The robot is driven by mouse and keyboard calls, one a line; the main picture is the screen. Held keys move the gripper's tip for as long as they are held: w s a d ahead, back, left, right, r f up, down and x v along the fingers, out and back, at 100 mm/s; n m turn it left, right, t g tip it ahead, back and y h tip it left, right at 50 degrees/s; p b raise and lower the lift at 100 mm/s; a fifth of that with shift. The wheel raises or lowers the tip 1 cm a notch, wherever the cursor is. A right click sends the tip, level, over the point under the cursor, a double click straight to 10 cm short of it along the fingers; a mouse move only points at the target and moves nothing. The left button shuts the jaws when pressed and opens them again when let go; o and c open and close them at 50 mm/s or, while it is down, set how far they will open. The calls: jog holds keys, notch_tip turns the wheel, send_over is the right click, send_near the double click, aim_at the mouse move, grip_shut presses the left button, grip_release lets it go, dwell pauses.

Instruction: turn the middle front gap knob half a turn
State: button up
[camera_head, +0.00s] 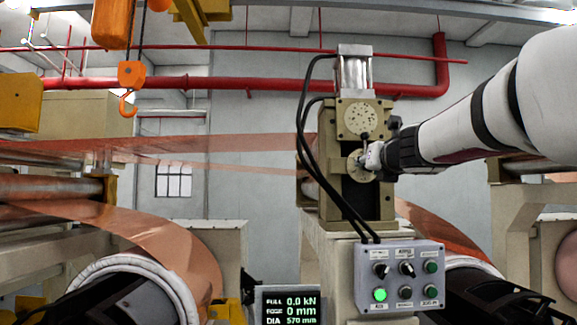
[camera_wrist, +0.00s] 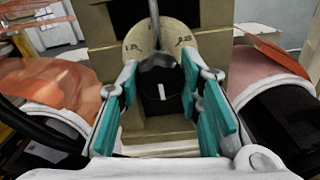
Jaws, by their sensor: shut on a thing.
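The middle front gap knob (camera_wrist: 163,84) is dark with a white pointer line, in front of a round beige dial (camera_wrist: 160,35) bearing dark marks. My gripper (camera_wrist: 160,78) has its teal pads on either side of the knob and is shut on it. In the head view my gripper (camera_head: 371,160) reaches in from the right to the lower round dial (camera_head: 354,163) on the beige machine block (camera_head: 327,140). The knob is mostly hidden there by my gripper.
A second pale dial (camera_head: 361,118) sits just above. Black hoses (camera_head: 304,130) hang along the block's left side. Below are a grey control box (camera_head: 402,277) with buttons and a display (camera_head: 290,306). Copper foil (camera_head: 150,235) runs at the left; an orange hook (camera_head: 130,80) hangs there.

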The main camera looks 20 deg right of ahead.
jog(key=o, duration=1.2)
jog(key=shift+d+f, duration=0.1)
jog(key=shift+f, duration=0.1)
jog(key=shift+c, duration=0.2)
jog(key=shift+r, duration=0.1)
jog(key=v, duration=1.2)
